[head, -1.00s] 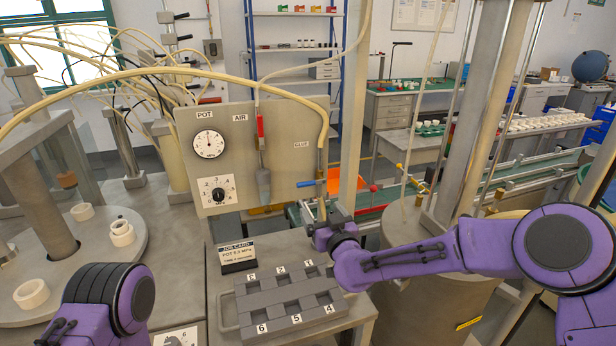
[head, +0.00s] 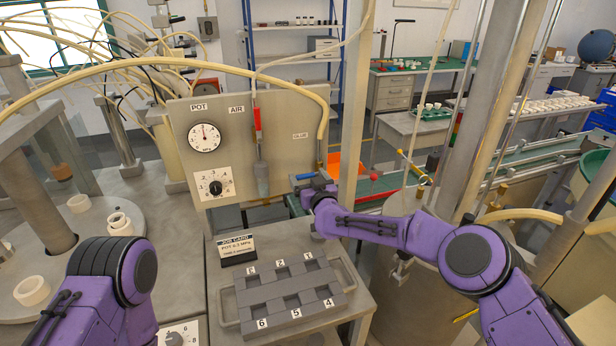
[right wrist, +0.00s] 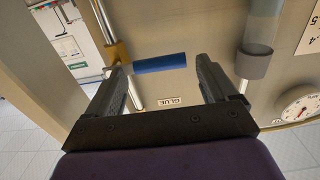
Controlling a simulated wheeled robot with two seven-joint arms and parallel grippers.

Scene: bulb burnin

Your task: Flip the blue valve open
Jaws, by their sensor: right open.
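The blue valve handle (head: 305,176) sticks out sideways at the lower right edge of the grey gauge panel (head: 240,110), under the pale hose. In the right wrist view the blue handle (right wrist: 160,63) lies across the space between the fingertips, its left end by the brass fitting (right wrist: 117,52) and close to the left finger. My right gripper (right wrist: 162,70) is open and empty, facing the panel. In the head view my right gripper (head: 320,187) is at the handle, partly hidden by its wrist. I cannot tell whether it touches. Only my left arm shows, not its gripper.
Below stand a job card (head: 236,249) and a grey numbered tray (head: 240,319) on the bench. The pale hose (head: 324,125) comes down just above the valve.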

